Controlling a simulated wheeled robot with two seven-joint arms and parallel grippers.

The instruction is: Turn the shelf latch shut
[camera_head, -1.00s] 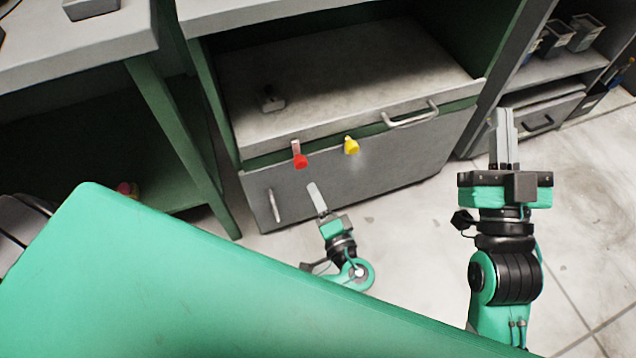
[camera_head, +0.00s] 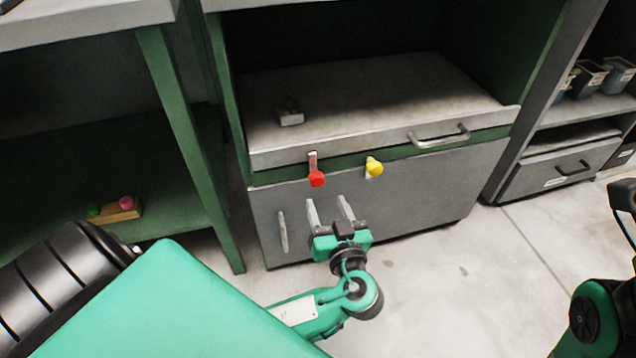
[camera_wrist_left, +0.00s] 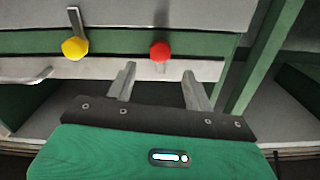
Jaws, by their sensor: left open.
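Two latch levers sit at the cabinet front, below the shelf (camera_head: 370,95). One has a red knob (camera_head: 317,180) hanging under a short metal strip. The other has a yellow knob (camera_head: 375,168) to its right. I cannot tell which one is the shelf latch. My left gripper (camera_head: 328,203) is open and empty, its fingers pointing up just below the red knob. In the left wrist view the red knob (camera_wrist_left: 160,50) lies beyond the gap between the fingertips (camera_wrist_left: 159,70), and the yellow knob (camera_wrist_left: 75,48) is off to the left. My right gripper's fingers are outside the frame.
The shelf has a bar handle (camera_head: 440,137) and a small grey block (camera_head: 290,114) on it. A grey door panel with a vertical handle (camera_head: 283,232) is below. A green table leg (camera_head: 190,150) stands left. The floor (camera_head: 450,280) at right is clear.

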